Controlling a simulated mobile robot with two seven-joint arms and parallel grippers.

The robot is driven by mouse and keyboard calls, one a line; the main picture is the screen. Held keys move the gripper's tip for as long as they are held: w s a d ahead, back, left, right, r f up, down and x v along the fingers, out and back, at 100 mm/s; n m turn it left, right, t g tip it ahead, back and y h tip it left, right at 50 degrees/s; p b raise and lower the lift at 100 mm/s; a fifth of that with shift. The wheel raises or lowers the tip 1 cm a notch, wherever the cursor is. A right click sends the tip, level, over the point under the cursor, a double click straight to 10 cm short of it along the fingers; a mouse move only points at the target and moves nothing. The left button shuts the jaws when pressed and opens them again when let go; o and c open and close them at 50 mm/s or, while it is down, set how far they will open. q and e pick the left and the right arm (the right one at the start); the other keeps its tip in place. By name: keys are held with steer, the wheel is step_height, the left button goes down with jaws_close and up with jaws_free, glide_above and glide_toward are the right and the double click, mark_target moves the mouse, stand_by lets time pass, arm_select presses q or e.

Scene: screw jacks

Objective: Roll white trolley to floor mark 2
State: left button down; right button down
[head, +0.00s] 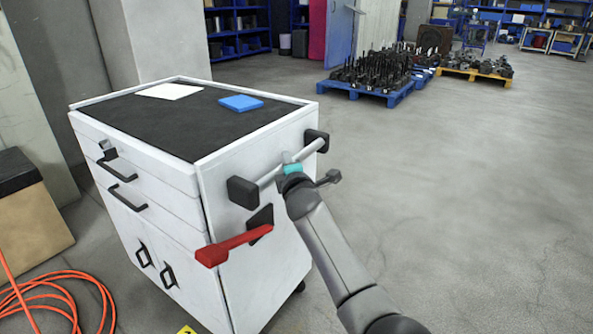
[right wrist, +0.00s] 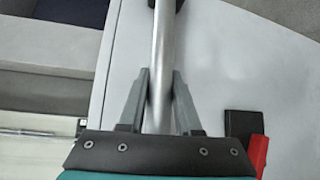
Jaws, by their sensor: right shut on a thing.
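The white trolley (head: 258,170) stands at the left in the head view, with a black top, drawers and doors on its front. A metal push bar (head: 268,178) between two black brackets is on its right side. My right gripper (head: 290,166) is shut on this bar near its middle. In the right wrist view its two fingers (right wrist: 160,75) lie on either side of the bar (right wrist: 162,45). A small yellow floor marking (head: 187,330) shows at the bottom edge; its number cannot be read. My left gripper is not in view.
A red lever (head: 235,245) sticks out below the bar. An orange cable (head: 70,275) lies coiled on the floor left of the trolley, near a cardboard box (head: 35,210). A pillar (head: 150,40) stands behind. Loaded pallets (head: 365,92) stand farther back; the floor at right is clear.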

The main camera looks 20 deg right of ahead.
steer(key=shift+w+a+r, duration=0.1)
steer(key=shift+a+r, duration=0.05)
steer(key=shift+a, duration=0.2)
steer(key=c, duration=0.8)
jaws_free()
steer(key=shift+c, duration=0.2)
steer(key=shift+o, duration=1.2)
steer(key=shift+d, duration=0.1)
steer(key=shift+s+d, duration=0.1)
steer(key=shift+s, duration=0.1)
